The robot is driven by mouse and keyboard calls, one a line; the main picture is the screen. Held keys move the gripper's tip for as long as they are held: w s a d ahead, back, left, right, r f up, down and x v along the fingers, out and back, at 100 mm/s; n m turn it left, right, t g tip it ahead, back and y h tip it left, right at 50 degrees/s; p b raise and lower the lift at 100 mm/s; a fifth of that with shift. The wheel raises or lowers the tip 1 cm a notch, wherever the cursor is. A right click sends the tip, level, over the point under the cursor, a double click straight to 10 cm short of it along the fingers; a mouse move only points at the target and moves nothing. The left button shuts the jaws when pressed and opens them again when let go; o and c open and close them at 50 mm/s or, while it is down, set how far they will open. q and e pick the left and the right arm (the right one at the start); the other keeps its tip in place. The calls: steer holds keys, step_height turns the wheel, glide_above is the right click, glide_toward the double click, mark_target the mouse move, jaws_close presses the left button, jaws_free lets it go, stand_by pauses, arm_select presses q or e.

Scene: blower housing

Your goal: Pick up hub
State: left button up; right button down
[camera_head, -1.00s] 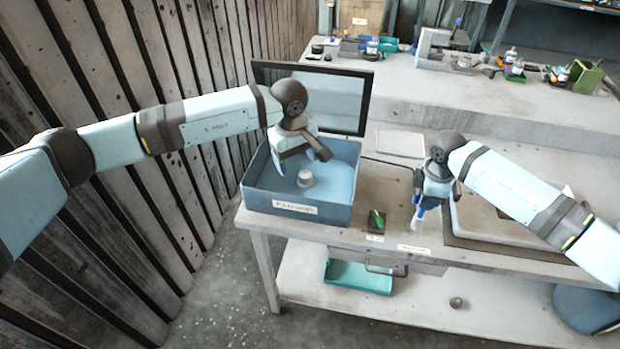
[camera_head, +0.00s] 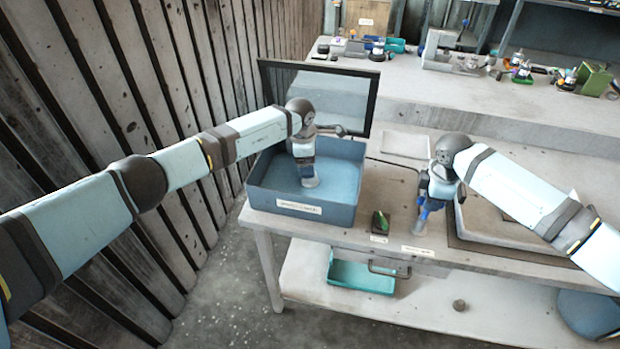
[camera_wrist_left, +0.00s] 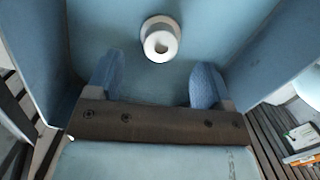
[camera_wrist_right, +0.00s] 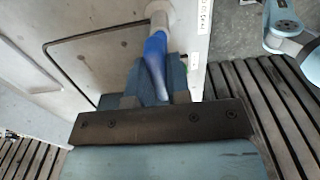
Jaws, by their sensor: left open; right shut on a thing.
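The hub (camera_wrist_left: 159,41) is a pale round part with a flange and a bored centre. It stands on the floor of the blue bin (camera_head: 300,210); in the head view its lower part (camera_head: 311,182) shows under my left gripper. My left gripper (camera_wrist_left: 154,82) is open inside the bin. In the left wrist view the hub lies beyond the fingertips, near the middle of the gap and not between the fingers. My right gripper (camera_wrist_right: 153,92) is shut on a blue-handled tool (camera_wrist_right: 155,50) with a pale end, held over the bench front.
A dark-framed panel (camera_head: 335,90) stands behind the bin. A small dark block with a green top (camera_head: 380,222) sits to the bin's right. A grey slab (camera_head: 500,220) lies under my right arm. A teal tray (camera_head: 360,273) is below the bench top.

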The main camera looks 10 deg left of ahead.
arm_select(q)
steer(key=f, duration=0.5)
steer(key=shift+d+f, duration=0.1)
steer(key=shift+d, duration=0.25)
steer(key=c, duration=0.9)
step_height(320, 180, up, 14)
steer(key=shift+f, duration=0.1)
steer(key=s, duration=1.7)
steer(key=shift+s, duration=0.3)
